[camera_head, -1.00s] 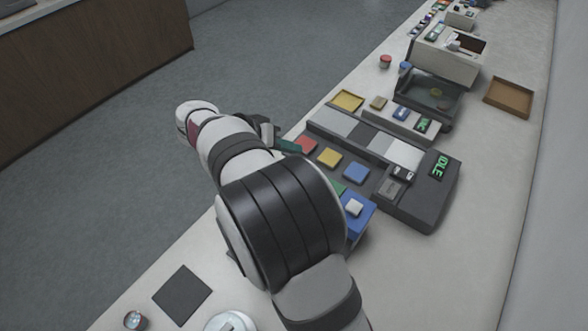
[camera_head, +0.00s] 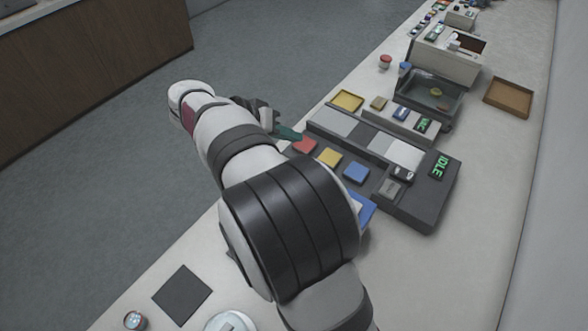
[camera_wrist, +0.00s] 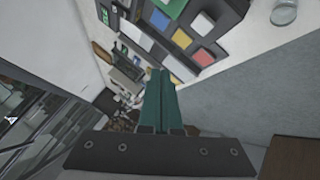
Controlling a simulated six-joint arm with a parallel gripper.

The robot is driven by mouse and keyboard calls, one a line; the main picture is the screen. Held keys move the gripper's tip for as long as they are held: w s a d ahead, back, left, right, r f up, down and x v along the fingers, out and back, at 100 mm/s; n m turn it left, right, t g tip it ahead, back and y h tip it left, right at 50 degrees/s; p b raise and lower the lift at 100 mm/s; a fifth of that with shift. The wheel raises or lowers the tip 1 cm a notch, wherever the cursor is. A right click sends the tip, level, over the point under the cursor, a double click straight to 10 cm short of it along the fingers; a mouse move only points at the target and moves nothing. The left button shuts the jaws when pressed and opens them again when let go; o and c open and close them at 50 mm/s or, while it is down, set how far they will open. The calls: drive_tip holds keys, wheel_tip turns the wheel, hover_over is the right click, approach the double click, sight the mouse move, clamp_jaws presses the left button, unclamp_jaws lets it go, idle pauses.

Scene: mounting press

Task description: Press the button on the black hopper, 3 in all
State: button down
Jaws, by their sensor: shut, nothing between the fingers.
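A black open-topped bin (camera_head: 447,118), which looks like the black hopper, stands towards the far end of the bench, with a small yellowish thing inside. I cannot make out its button for certain; a small blue cap (camera_head: 405,67) sits by its far left corner. My gripper (camera_head: 298,136) is shut and empty, its teal fingers beside the red pad (camera_head: 304,145), well short of the bin. In the wrist view the shut fingers (camera_wrist: 160,74) point towards the far bench, and their tips hide part of what lies there.
A dark console with yellow (camera_head: 329,157) and blue (camera_head: 356,172) pads and an IDLE display (camera_head: 440,166) lies right of my gripper. A yellow tray (camera_head: 347,101), a red-topped button (camera_head: 385,62) and a brown tray (camera_head: 508,97) are farther off. Bare bench lies along the right.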

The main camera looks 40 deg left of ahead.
drive_tip(key=shift+f, duration=4.3)
drive_tip(key=shift+f, duration=0.4)
drive_tip(key=shift+f, duration=0.5)
drive_tip(key=shift+r, duration=0.95)
drive_tip(key=shift+r, duration=2.5)
